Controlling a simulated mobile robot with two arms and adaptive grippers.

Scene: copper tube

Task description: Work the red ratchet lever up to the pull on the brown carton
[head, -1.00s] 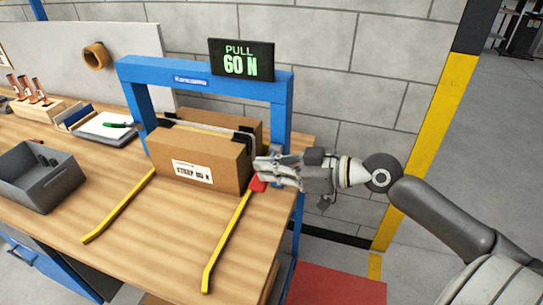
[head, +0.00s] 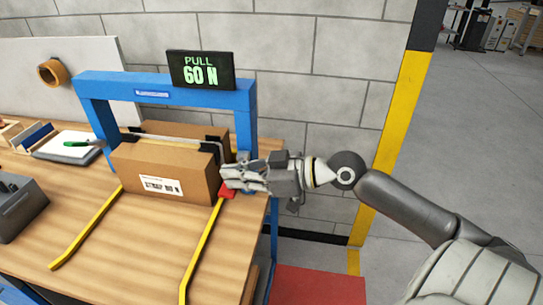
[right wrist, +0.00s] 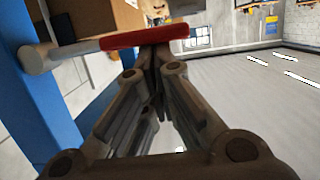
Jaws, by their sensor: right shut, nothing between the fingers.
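The brown carton (head: 165,170) sits on the bench under a blue frame, with a strap and dark corner pieces over its top. A dark display (head: 201,70) on the frame reads "PULL 60 N". The red ratchet lever (head: 228,194) shows at the carton's right front corner; in the right wrist view the red lever (right wrist: 145,37) lies across, just beyond my fingertips. My right gripper (head: 226,179) is shut and empty beside the lever, and its fingers also show in the right wrist view (right wrist: 155,60). I cannot tell whether they touch it. My left gripper is out of view.
The blue frame (head: 160,88) stands close around the carton and near my right gripper. Two yellow bars (head: 88,228) run forward along the bench (head: 130,240). A grey bin (head: 18,210) is at left. Open floor lies right of the bench.

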